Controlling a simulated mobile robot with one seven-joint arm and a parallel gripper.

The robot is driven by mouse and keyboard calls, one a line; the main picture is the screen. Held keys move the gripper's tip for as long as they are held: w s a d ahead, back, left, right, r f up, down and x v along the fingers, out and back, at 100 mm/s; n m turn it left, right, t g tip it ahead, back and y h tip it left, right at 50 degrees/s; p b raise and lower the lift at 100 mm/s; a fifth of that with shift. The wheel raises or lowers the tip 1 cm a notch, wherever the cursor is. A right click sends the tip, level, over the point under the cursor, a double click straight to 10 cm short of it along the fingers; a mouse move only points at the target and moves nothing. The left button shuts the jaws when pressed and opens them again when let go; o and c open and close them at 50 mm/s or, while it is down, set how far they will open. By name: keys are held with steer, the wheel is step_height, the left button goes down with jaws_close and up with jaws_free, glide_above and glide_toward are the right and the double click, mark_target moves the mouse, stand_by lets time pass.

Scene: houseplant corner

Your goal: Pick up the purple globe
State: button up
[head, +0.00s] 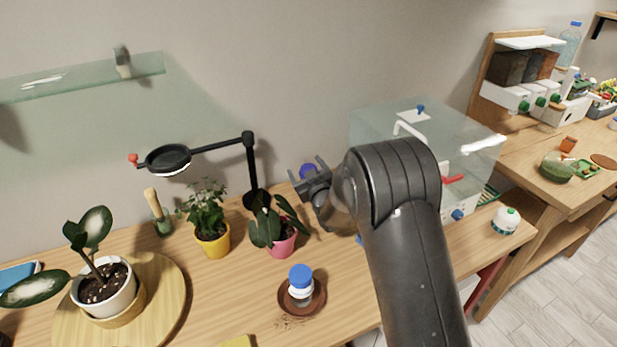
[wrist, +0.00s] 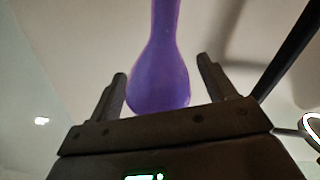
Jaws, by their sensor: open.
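The purple globe (wrist: 158,78) shows in the wrist view as a rounded bulb with a long neck running up out of the frame. Its round end lies between the two fingers of my gripper (wrist: 161,66), with a gap on both sides. My gripper is open and holds nothing. The rest of the globe is hidden in the head view.
A black magnifier lamp (head: 250,165) stands just left of my gripper. A pink-potted plant (head: 282,246) and a yellow-potted plant (head: 213,243) stand below left. A blue-capped bottle (head: 301,287) stands on a brown saucer (head: 318,304). A clear box (head: 375,125) is at right.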

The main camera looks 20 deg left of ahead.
steer(key=shift+c, duration=0.2)
steer(key=c, duration=1)
steer(key=shift+c, duration=0.4)
steer(key=shift+r, duration=0.1)
